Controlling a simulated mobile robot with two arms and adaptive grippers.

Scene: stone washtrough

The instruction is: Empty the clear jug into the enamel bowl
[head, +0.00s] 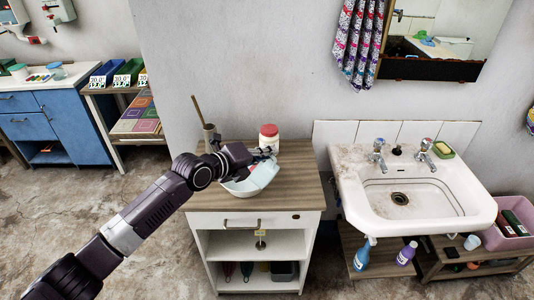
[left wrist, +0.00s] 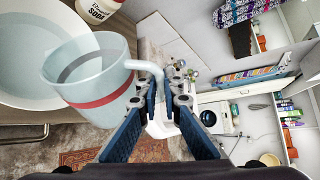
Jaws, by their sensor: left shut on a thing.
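The clear jug (left wrist: 92,78) with a red band fills the upper left of the left wrist view. My left gripper (left wrist: 162,105) is shut on the jug's pale handle. The jug is off the counter and overlaps the rim of the white enamel bowl (left wrist: 22,75); whether it touches the rim is unclear. In the head view the left gripper (head: 265,154) is above the bowl (head: 240,188) on the wooden-topped cabinet, partly hiding the jug (head: 264,172). I cannot tell how much is in the jug. My right gripper is not in view.
A red-lidded white tub (head: 268,137) stands behind the bowl. A holder with a wooden stick (head: 209,136) stands at the back left. The washbasin (head: 413,190) is to the right. The front of the cabinet top (head: 295,194) is clear.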

